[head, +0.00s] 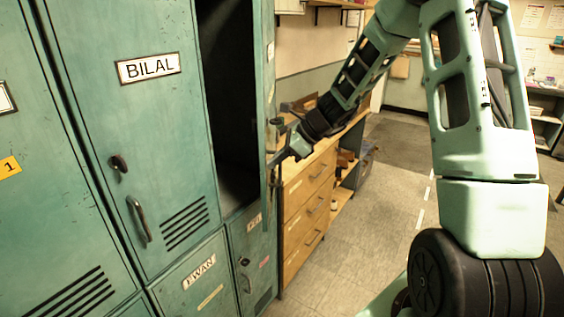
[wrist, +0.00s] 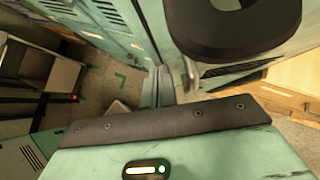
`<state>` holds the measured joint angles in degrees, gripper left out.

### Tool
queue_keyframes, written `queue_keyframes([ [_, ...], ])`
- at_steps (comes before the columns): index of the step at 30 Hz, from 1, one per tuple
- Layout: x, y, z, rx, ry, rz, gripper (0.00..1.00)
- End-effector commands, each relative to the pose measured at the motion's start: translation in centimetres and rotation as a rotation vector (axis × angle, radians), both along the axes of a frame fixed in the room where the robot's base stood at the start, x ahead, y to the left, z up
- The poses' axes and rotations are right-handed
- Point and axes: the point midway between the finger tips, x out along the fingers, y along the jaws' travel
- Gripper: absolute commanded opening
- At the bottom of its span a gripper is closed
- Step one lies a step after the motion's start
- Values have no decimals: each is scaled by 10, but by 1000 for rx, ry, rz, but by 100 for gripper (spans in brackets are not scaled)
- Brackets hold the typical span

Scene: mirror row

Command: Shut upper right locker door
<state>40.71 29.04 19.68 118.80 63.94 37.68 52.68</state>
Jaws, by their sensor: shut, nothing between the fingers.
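The upper right locker stands open, and its dark inside (head: 232,95) shows in the head view. Its green door (head: 269,60) is swung out and seen nearly edge-on, to the right of the opening. My gripper (head: 279,150) is shut and empty, at the outer side of this door, around handle height. It looks very close to the door, but I cannot tell whether it touches. In the wrist view a green panel with vent slots (wrist: 232,69) shows beyond a dark rounded part. The door's handle is not clearly seen.
The BILAL locker door (head: 150,110) is shut, left of the opening. The EWAN door (head: 198,280) and another small door (head: 250,250) are below. A wooden drawer unit (head: 308,205) stands close behind my gripper. Floor (head: 385,205) is open to the right.

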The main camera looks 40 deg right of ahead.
Motion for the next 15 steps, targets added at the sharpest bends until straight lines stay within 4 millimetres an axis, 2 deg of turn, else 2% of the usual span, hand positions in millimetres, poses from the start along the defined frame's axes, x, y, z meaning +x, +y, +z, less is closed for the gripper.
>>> queue_keyframes([
  [5,18,27,-4,-1,-2,-95,0],
  [15,70,75,-2,1,-2,-343,0],
])
